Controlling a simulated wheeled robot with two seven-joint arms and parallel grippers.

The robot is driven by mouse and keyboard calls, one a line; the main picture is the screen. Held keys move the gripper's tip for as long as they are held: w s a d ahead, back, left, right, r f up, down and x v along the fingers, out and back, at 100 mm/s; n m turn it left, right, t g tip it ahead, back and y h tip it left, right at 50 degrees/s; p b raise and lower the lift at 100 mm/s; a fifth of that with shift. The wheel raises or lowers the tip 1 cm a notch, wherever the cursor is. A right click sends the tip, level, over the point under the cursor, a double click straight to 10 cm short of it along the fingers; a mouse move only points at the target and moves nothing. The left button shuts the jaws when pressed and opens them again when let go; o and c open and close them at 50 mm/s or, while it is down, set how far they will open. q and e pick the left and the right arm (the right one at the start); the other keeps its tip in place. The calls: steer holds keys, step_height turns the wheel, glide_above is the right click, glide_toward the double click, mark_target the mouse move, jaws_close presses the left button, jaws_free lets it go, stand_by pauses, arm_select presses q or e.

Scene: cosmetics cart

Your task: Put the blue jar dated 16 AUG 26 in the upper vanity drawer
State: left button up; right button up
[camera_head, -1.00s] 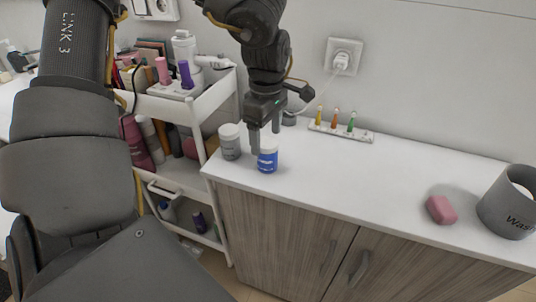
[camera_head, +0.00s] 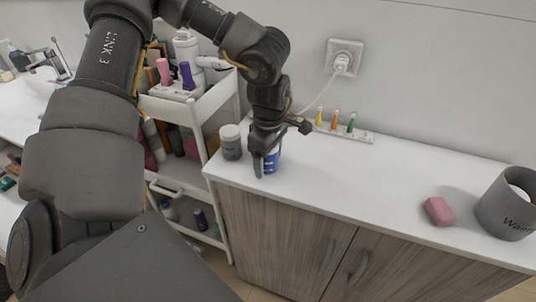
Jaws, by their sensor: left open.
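A blue jar (camera_head: 271,162) with a white lid stands upright near the left end of the white countertop. Its date is not readable and most of it is covered by my left gripper (camera_head: 265,166). That gripper is open and low at the jar, with one finger in front of its left side. I cannot tell whether the fingers touch it; the other finger is hard to make out. A grey jar (camera_head: 231,142) with a pale lid stands just to the left. My right gripper is out of view. I cannot identify the upper vanity drawer here.
A white cart (camera_head: 196,105) with bottles stands left of the counter. A pink soap (camera_head: 439,211) and a grey bin (camera_head: 506,208) are at the right. The middle countertop is clear.

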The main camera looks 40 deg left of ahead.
arm_select(q)
steer(key=shift+c, duration=0.4)
steer(key=c, duration=1.1)
